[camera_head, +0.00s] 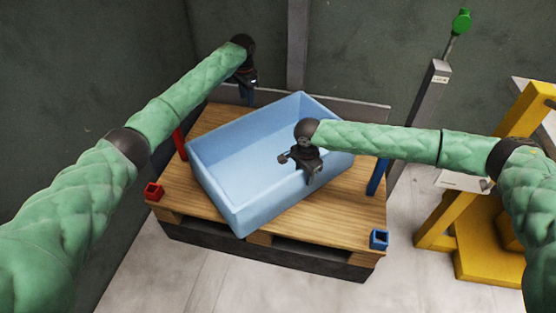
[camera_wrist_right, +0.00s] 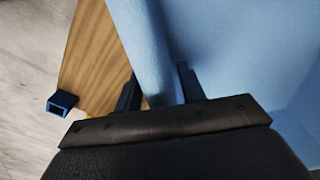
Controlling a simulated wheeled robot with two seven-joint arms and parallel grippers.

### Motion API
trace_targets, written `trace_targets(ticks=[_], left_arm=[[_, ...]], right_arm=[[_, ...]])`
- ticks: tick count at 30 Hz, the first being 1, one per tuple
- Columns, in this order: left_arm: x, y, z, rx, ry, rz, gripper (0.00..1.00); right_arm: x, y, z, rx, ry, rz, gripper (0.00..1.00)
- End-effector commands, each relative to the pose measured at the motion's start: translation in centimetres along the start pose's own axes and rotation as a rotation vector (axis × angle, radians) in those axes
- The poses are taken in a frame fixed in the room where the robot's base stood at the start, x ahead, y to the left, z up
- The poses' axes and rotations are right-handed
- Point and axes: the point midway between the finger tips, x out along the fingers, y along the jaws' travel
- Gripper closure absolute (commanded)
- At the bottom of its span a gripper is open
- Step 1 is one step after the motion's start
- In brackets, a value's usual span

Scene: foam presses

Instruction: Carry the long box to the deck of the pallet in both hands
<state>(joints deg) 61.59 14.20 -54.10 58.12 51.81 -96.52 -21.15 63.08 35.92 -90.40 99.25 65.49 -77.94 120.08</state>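The long box (camera_head: 222,206) is a light-blue, open-topped, empty tub. It rests skewed on the wooden deck (camera_head: 345,212) of the pallet. My right gripper (camera_head: 300,167) is at its right-hand long wall. In the right wrist view, its fingers (camera_wrist_right: 160,92) are apart, one on each side of the box wall (camera_wrist_right: 146,45), with a gap showing beside the outer finger. My left gripper (camera_head: 246,92) hangs past the box's far-left wall, apart from it in the picture. Its fingers are small and dark, so their opening is unclear.
Red corner posts (camera_head: 153,191) stand at the pallet's left side and blue ones (camera_head: 379,239) at its right. A grey post with a green knob (camera_head: 461,21) and a yellow frame (camera_head: 480,240) stand to the right. Walls close in behind and left.

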Motion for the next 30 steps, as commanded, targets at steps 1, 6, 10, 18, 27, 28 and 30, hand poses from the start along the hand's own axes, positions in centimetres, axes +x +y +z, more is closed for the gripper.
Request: trace_targets(ticks=[1,6,10,18,27,28,30], left_arm=[[-0.4,0.0,0.0,0.0,0.0,0.0,0.6],[-0.9,0.0,0.0,0.001,-0.001,0.0,0.6],[-1.0,0.0,0.0,0.001,-0.001,0.0,0.6],[-1.0,0.0,0.0,0.001,-0.001,0.0,0.6],[-0.9,0.0,0.0,0.001,-0.001,0.0,0.6],[-0.9,0.0,0.0,0.001,-0.001,0.0,0.6],[-0.9,0.0,0.0,0.001,-0.001,0.0,0.6]], right_arm=[[0.0,0.0,0.0,0.0,0.0,0.0,0.6],[-0.4,0.0,0.0,0.0,0.0,-0.001,0.6],[-1.8,0.0,0.0,-0.001,-0.001,-0.001,0.6],[-6.9,-0.1,0.0,0.0,-0.001,-0.002,0.6],[-11.1,0.0,0.0,0.0,0.0,0.0,0.6],[-11.3,0.0,0.0,0.0,0.0,0.0,0.6],[-11.7,0.0,0.0,0.0,-0.001,0.0,0.6]])
